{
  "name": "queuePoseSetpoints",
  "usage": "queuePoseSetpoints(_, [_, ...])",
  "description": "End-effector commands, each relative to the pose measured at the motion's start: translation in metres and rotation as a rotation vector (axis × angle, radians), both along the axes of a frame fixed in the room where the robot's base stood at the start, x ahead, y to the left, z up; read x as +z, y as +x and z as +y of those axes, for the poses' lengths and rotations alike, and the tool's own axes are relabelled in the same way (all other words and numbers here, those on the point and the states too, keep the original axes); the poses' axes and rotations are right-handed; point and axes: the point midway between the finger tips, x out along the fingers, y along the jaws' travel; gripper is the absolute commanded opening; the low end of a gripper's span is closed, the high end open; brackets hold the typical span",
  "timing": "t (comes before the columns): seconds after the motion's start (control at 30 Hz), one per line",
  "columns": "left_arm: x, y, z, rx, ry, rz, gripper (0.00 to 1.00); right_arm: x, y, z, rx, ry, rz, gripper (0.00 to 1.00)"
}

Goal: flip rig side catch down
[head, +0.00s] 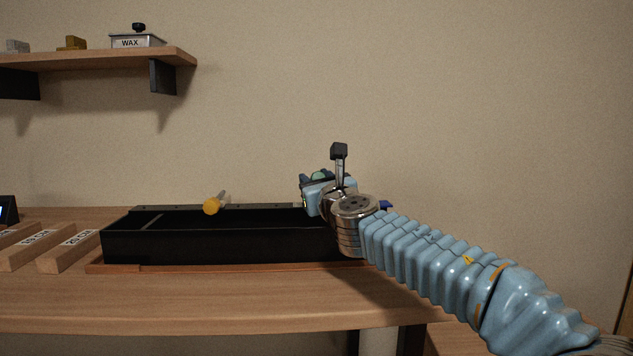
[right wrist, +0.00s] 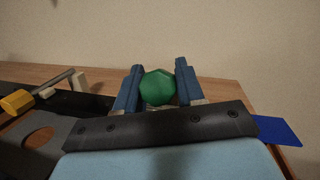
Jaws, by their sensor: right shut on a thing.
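A long black rig (head: 215,245) stands on the table, with a dark rail along its back edge. A lever with a yellow knob (head: 211,206) sits on that rail; it also shows at the left of the right wrist view (right wrist: 17,102). My right gripper (head: 316,180) is at the right part of the rig. In the right wrist view its blue fingers (right wrist: 158,84) are shut on a green knob (right wrist: 157,88), one finger on each side. What the green knob is fixed to is hidden, and my arm covers the rig's right end. My left gripper is out of view.
Wooden blocks with labels (head: 68,250) lie left of the rig. A wall shelf (head: 100,58) at upper left holds a wax tin (head: 138,41). A blue piece (right wrist: 278,130) lies right of the gripper. The table front (head: 200,295) is clear.

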Motion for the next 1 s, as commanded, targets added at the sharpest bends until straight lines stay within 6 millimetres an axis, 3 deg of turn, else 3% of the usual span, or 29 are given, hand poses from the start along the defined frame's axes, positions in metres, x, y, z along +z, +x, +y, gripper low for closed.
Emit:
queuePoseSetpoints(0.53, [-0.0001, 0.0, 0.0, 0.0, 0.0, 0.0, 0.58, -0.0008, -0.001, 0.0042, 0.009, 0.0, 0.002, 0.0])
queuePoseSetpoints(0.57, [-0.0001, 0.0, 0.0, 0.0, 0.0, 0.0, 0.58, -0.0008, -0.001, 0.0042, 0.009, 0.0, 0.002, 0.39])
queuePoseSetpoints(0.67, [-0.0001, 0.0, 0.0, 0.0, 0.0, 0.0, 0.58, -0.0007, -0.0009, 0.0036, 0.008, 0.0, 0.001, 0.55])
queuePoseSetpoints(0.7, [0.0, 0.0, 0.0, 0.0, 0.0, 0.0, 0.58, -0.0006, -0.0007, 0.0032, 0.007, 0.0, 0.001, 0.58])
queuePoseSetpoints(1.0, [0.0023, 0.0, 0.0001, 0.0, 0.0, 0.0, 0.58, 0.0027, -0.0004, 0.0013, 0.003, 0.001, 0.001, 0.58])
